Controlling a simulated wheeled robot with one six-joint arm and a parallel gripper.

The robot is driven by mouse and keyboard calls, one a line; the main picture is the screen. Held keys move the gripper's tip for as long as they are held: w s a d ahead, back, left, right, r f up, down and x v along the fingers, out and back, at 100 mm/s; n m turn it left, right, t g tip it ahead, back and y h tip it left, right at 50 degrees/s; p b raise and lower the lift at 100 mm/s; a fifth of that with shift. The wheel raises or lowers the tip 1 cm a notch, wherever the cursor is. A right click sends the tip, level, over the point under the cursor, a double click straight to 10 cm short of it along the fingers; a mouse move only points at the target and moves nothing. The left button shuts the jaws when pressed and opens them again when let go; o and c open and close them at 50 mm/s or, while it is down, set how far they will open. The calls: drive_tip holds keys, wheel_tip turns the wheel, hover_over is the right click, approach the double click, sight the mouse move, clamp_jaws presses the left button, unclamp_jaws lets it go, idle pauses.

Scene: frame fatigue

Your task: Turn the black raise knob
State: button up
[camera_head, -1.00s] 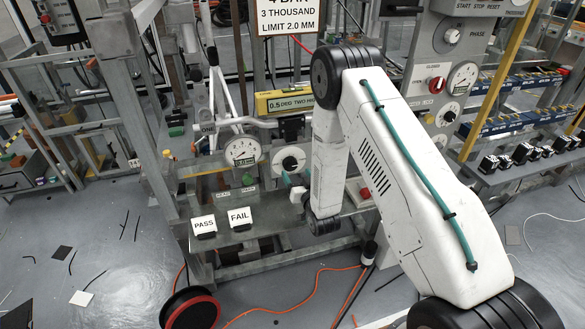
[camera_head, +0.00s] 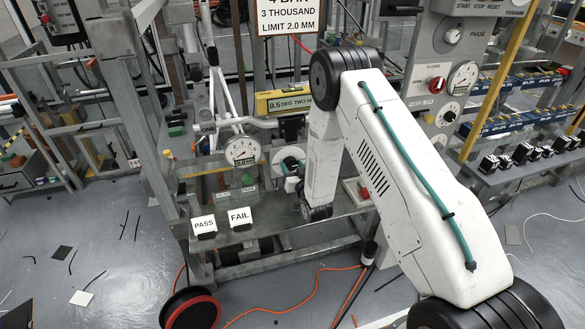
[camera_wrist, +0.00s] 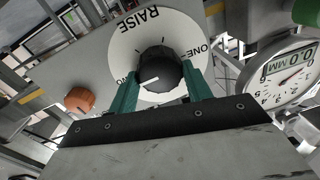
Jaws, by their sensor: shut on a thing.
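The black raise knob (camera_wrist: 157,70) has a white pointer line and sits on a round white dial plate (camera_wrist: 125,50) marked RAISE in the wrist view. My gripper (camera_wrist: 160,88) has its green fingers on either side of the knob and is shut on it. The pointer line slants toward the lower left of the picture. In the head view the dial plate (camera_head: 281,163) shows just left of my arm, and the knob is mostly hidden by my gripper (camera_head: 291,170).
A round gauge (camera_head: 242,151) is left of the dial; it also shows at the right of the wrist view (camera_wrist: 285,78). An orange knob (camera_wrist: 79,99) is left of the dial there. PASS (camera_head: 204,226) and FAIL (camera_head: 240,217) signs stand on the bench below.

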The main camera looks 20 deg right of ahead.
drive_tip(key=n, duration=0.4)
drive_tip(key=shift+a+r, duration=0.1)
drive_tip(key=o, duration=1)
drive_tip(key=s, duration=0.7)
drive_tip(key=shift+s+d, duration=0.25)
drive_tip(key=shift+s, duration=0.15)
